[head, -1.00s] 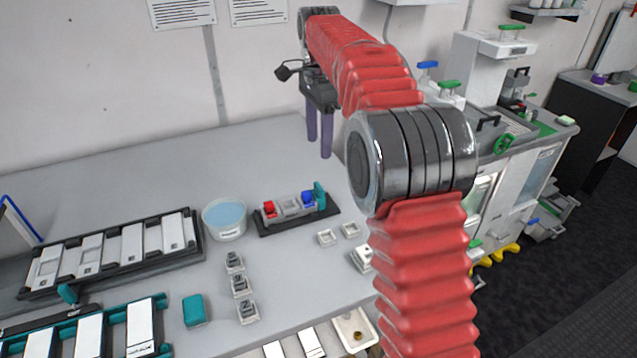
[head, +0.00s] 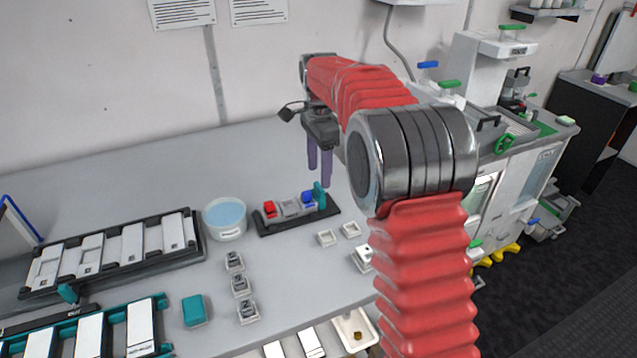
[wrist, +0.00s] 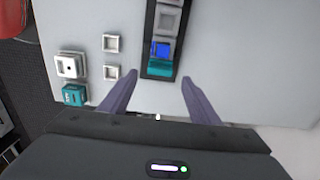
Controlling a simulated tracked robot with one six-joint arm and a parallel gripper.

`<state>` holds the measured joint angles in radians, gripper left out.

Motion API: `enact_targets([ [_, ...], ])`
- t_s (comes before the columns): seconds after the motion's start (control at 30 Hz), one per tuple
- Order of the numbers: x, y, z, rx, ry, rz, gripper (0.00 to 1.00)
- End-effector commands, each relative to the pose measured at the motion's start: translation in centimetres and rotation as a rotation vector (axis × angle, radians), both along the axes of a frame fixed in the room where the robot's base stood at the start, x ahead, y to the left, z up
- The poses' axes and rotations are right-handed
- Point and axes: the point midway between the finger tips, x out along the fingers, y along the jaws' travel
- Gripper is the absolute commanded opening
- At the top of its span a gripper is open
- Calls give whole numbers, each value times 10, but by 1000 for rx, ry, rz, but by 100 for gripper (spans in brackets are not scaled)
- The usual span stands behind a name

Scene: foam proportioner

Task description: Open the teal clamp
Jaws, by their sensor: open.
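The teal clamp (head: 320,194) stands upright at the right end of a black base plate (head: 268,229), beside a blue block (head: 308,198). In the wrist view the teal clamp (wrist: 160,67) lies at the near end of the plate, ahead of my fingers and roughly midway between them. My gripper (head: 320,180) points down above and just behind the clamp in the head view. Its two purple fingers, also seen in the wrist view (wrist: 157,90), are apart with nothing between them. I see no contact with the clamp.
A red block (head: 269,208) and a grey block (head: 288,207) share the plate. A tub of blue liquid (head: 225,219) stands to its left. Small white square trays (head: 327,238) lie in front. The counter behind the plate is clear.

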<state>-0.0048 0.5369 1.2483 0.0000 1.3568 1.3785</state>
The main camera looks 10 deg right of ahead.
Motion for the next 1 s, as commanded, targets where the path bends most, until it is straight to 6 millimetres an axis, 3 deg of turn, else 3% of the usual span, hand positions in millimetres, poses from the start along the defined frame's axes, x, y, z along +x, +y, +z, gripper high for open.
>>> enact_targets([
  [0.3, 0, 0, -42, 0, 1, 0, 56],
  [0.7, 0, -1, -48, 0, -1, -1, 56],
  [1.0, 0, -1, -48, 0, -1, -1, 35],
])
